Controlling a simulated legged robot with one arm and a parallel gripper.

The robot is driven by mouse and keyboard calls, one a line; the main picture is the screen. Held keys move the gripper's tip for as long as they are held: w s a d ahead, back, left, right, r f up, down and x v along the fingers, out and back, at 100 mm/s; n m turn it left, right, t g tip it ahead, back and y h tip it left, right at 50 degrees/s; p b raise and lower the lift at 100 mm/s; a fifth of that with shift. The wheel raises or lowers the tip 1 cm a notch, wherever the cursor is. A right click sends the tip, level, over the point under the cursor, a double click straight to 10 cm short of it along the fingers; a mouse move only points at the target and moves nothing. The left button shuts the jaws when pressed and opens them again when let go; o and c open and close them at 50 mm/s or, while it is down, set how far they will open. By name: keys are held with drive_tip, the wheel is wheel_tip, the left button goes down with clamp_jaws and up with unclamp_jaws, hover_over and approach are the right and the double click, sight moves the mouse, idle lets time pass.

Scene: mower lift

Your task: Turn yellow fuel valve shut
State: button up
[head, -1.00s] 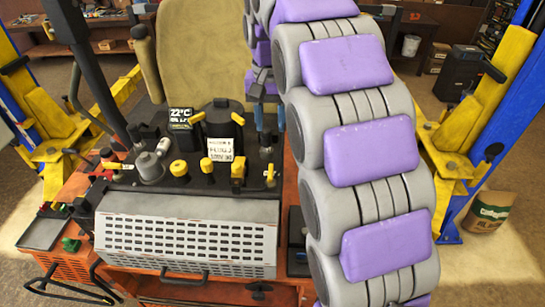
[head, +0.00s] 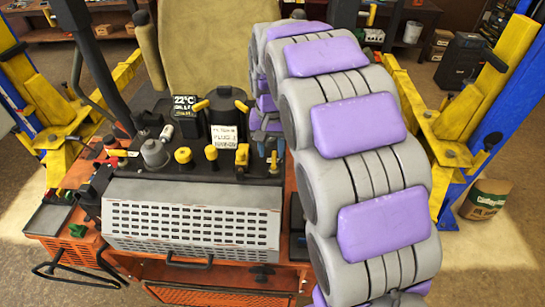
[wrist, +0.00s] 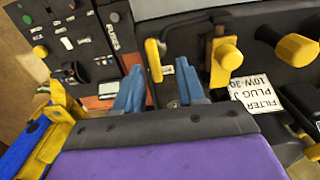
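A small yellow lever (wrist: 155,61) stands on the dark console, seen in the wrist view between my fingertips. It shows in the head view (head: 274,161) at the console's right end. A larger yellow handle on a brass-coloured body (wrist: 224,56) is right of my fingers, also in the head view (head: 242,156). I cannot read which one is marked fuel. My gripper (wrist: 160,70) has two blue fingers spread apart with nothing clamped. In the head view my gripper (head: 264,140) is over the console's right end, partly hidden by my arm.
Yellow knobs (head: 183,156), a black filler with a paper label (head: 223,138) and a display (head: 185,105) crowd the console. A perforated grey cover (head: 192,222) is in front. Blue and yellow lift posts (head: 485,90) flank the machine. A switch panel (wrist: 75,40) is left in the wrist view.

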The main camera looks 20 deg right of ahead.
sight(274, 157)
wheel_tip(274, 157, down, 4)
drive_tip(key=shift+r, duration=0.1)
drive_tip(key=shift+d+f, duration=0.45)
drive_tip(key=shift+d, duration=0.3)
drive_tip(key=shift+a, duration=0.6)
drive_tip(key=c, duration=0.4)
drive_tip(key=shift+c, duration=0.9)
drive_tip(key=shift+d, duration=0.25)
clamp_jaws()
